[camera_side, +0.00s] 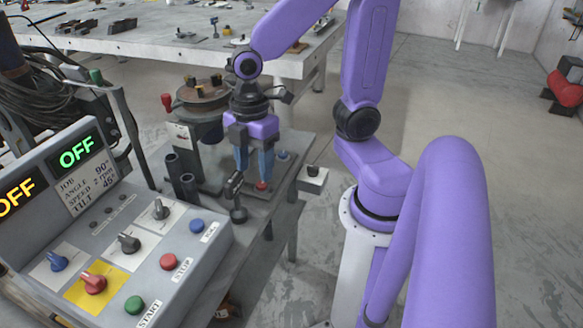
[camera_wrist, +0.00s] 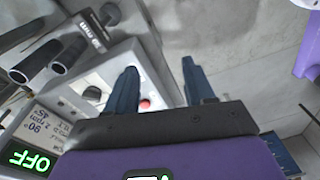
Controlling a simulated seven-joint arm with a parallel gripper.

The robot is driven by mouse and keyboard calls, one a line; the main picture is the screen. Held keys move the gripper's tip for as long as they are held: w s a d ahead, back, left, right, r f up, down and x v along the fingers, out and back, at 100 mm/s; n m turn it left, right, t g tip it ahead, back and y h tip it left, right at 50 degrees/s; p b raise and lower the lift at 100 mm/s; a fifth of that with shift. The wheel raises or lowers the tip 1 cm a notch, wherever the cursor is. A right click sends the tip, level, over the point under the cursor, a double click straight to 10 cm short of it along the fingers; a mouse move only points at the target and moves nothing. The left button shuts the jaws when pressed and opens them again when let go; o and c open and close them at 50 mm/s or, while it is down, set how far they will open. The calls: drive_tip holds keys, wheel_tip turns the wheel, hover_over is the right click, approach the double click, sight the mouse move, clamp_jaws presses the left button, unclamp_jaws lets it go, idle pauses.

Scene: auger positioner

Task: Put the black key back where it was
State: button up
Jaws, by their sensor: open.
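Two dark pieces could be the black key, and I cannot tell which it is. One is a dark knob (camera_side: 128,243) on a white plate of the console (camera_side: 205,250). The other is a small black knob (camera_side: 312,171) on a white box right of the work table. In the wrist view my gripper (camera_wrist: 160,85) shows spread fingers with nothing held. A black knob (camera_wrist: 92,93) lies left of them, and a red button (camera_wrist: 145,103) shows between them.
The console also has blue, red and grey knobs, coloured buttons and two OFF displays. Two dark tubes (camera_side: 180,178) and a black upright piece (camera_side: 237,190) stand between console and gripper. A round turntable (camera_side: 200,92) is behind. Open floor lies to the right.

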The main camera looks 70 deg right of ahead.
drive_tip(key=s+a+r+m, duration=0.1)
drive_tip(key=s+m, duration=0.1)
drive_tip(key=s, duration=0.7)
drive_tip(key=shift+r+m, duration=0.25)
drive_tip(key=shift+m, duration=0.15)
idle(0.7)
